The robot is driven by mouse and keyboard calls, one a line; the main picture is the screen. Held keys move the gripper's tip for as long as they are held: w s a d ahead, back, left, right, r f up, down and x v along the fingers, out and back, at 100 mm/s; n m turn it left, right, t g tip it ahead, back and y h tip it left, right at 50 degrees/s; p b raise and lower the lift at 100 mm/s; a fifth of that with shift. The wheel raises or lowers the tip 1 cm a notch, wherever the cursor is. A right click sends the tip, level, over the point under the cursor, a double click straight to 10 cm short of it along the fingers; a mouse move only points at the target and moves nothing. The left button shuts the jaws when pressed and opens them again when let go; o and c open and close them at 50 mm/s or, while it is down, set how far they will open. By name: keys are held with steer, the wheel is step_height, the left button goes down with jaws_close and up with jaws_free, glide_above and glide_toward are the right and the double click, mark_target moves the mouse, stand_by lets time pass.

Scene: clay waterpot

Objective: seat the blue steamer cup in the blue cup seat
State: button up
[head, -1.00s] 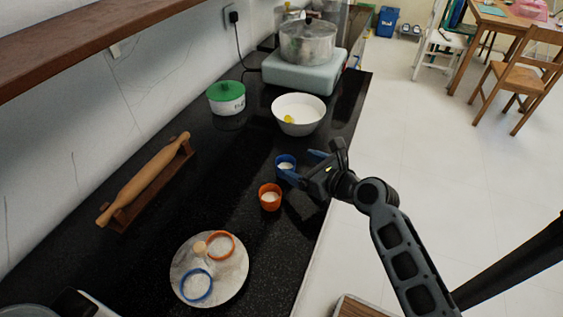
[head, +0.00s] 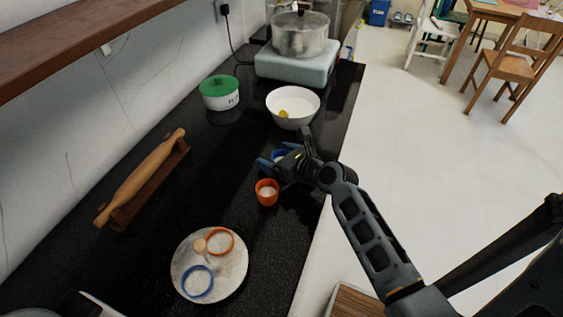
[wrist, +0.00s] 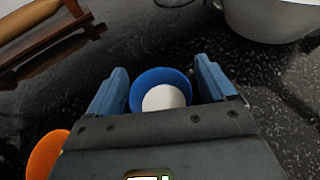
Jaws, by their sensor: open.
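The blue steamer cup (wrist: 158,84) stands upright on the black counter with white contents inside. In the wrist view it sits between the two blue fingers of my open gripper (wrist: 160,90), with a gap at each side. In the head view my gripper (head: 272,160) covers most of the blue cup (head: 278,154). The blue cup seat (head: 197,282) is a blue ring on the round plate (head: 232,285) near the front of the counter, and it looks empty.
An orange cup (head: 266,192) stands close in front of my gripper. An orange ring (head: 220,242) and a small knob share the plate. A white bowl (head: 292,106) stands behind, a rolling pin (head: 140,180) on its stand at left.

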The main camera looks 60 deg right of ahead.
steer(key=shift+c, duration=0.3)
steer(key=c, duration=1)
steer(key=shift+r, duration=0.1)
